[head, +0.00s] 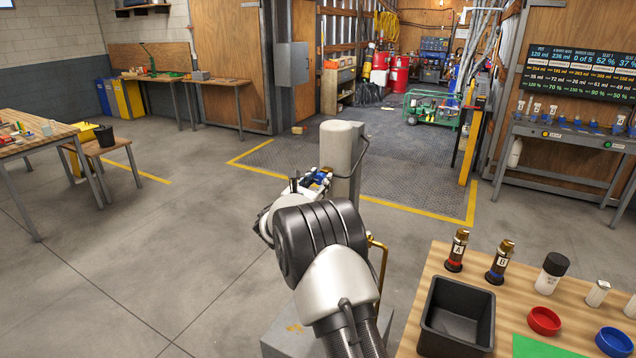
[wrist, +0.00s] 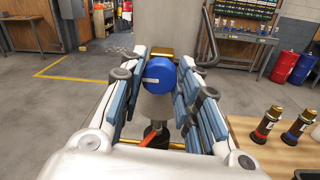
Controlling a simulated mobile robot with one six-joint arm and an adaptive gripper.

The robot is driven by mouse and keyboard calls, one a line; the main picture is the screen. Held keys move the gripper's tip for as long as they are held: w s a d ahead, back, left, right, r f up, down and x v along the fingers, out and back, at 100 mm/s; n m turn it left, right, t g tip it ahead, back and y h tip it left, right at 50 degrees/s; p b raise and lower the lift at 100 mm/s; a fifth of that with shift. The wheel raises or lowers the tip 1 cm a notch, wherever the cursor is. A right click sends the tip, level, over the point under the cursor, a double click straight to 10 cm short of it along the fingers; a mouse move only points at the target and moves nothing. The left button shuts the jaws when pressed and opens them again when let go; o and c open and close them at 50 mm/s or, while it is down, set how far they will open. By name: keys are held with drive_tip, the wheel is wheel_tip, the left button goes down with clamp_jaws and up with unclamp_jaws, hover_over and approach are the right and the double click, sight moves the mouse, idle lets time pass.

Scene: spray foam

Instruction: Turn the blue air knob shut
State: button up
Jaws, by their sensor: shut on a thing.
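The blue air knob (wrist: 159,83) is a round blue cap with a small pale mark on its face, at the middle of the wrist view. It sits in front of a grey post (head: 342,160), with brass fitting showing just above it. My gripper (wrist: 165,68) has its blue-padded fingers on the left and right sides of the knob and is shut on it. In the head view my gripper (head: 315,180) is beside the post, and my arm hides most of what lies below. The knob's turn angle cannot be told.
At lower right a wooden table (head: 420,310) holds a black bin (head: 457,315), bottles A (head: 457,250) and B (head: 500,261), and red (head: 543,320) and blue (head: 614,341) caps. A red lever (wrist: 154,138) lies below the knob. Floor left of the post is clear.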

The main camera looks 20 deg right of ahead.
drive_tip(key=m+b, duration=0.1)
drive_tip(key=b, duration=0.2)
drive_tip(key=m+b, duration=0.2)
drive_tip(key=b, duration=0.1)
drive_tip(key=shift+f+m+b, duration=0.3)
drive_tip(key=m+b, duration=0.2)
drive_tip(key=m, duration=0.1)
drive_tip(key=shift+r+m+b, duration=0.15)
drive_tip(key=shift+m+b, duration=0.15)
drive_tip(key=shift+b, duration=0.05)
drive_tip(key=m+h, duration=0.1)
drive_tip(key=m, duration=0.4)
drive_tip(key=shift+r+m, duration=0.1)
drive_tip(key=shift+m, duration=0.3)
drive_tip(key=m, duration=0.5)
drive_tip(key=shift+m, duration=0.4)
drive_tip(key=o, duration=1.1)
drive_tip(key=shift+a, duration=0.1)
